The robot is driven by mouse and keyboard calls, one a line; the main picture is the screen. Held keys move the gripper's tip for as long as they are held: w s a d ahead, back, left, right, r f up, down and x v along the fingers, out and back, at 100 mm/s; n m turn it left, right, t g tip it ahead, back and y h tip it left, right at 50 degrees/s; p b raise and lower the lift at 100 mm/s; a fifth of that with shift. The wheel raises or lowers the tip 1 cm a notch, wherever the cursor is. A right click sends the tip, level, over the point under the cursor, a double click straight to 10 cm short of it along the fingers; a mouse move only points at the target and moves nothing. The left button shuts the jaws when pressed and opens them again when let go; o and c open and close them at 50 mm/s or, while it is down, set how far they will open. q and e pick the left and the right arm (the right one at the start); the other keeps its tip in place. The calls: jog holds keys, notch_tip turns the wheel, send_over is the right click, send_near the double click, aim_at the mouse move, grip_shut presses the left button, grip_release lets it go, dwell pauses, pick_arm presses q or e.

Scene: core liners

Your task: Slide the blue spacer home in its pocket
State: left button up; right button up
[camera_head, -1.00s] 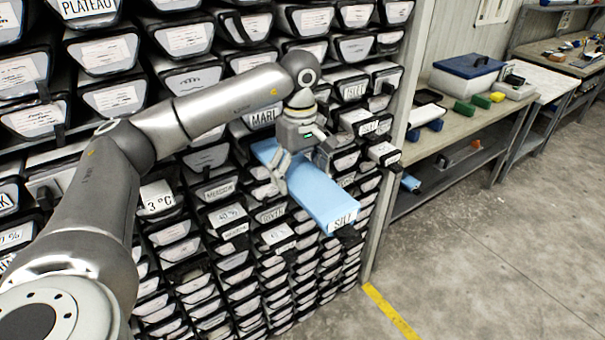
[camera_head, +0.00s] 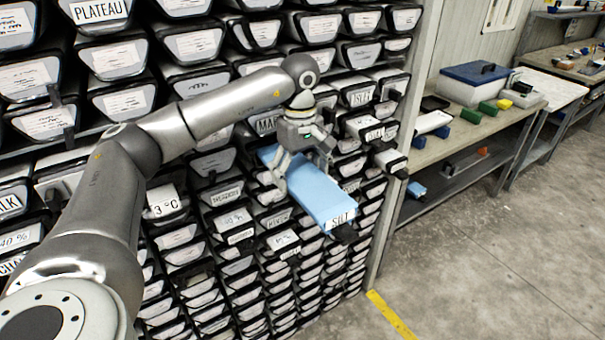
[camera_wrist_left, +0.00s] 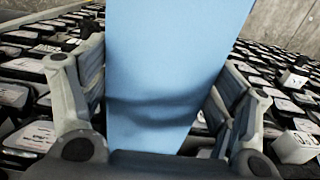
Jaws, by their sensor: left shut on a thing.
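The blue spacer (camera_head: 316,193) is a long light-blue block with a white label reading SILT on its front end. It sticks out from the wall of labelled liners, its label end pointing down and to the right. My left gripper (camera_head: 300,172) is shut on the spacer, with a finger on each side. In the left wrist view the spacer (camera_wrist_left: 165,70) fills the middle, between both fingers. The spacer's far end and its pocket are hard to make out; I cannot tell whether that end is inside a pocket. My right gripper is not in view.
The rack of dark-framed liners (camera_head: 215,165) fills the left and middle, with some ends protruding. A workbench (camera_head: 440,140) on the right bears a blue-lidded box (camera_head: 475,80) and small coloured blocks. A yellow line (camera_head: 392,316) marks the open concrete floor.

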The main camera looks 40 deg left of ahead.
pick_arm(q)
jog(key=shift+w+a+p, duration=0.1)
jog(key=shift+w+a, duration=0.2)
jog(key=shift+a, duration=0.4)
jog(key=shift+w+a+p, duration=0.1)
jog(key=shift+w+a, duration=0.15)
jog(key=shift+a, duration=0.4)
jog(key=shift+w+a+p, duration=0.1)
jog(key=shift+w+a, duration=0.2)
jog(key=shift+a, duration=0.4)
jog(key=shift+w+a+r+p, duration=0.1)
jog(key=shift+w+a+p, duration=0.25)
jog(key=shift+a, duration=0.55)
jog(key=shift+w+a+p, duration=0.25)
jog(key=shift+w+a, duration=0.15)
jog(key=shift+a, duration=0.45)
jog(key=o, duration=1)
jog(key=shift+c, duration=0.2)
jog(key=shift+r, duration=0.4)
notch_tip(320, 180, up, 11)
jog(key=shift+r, duration=0.15)
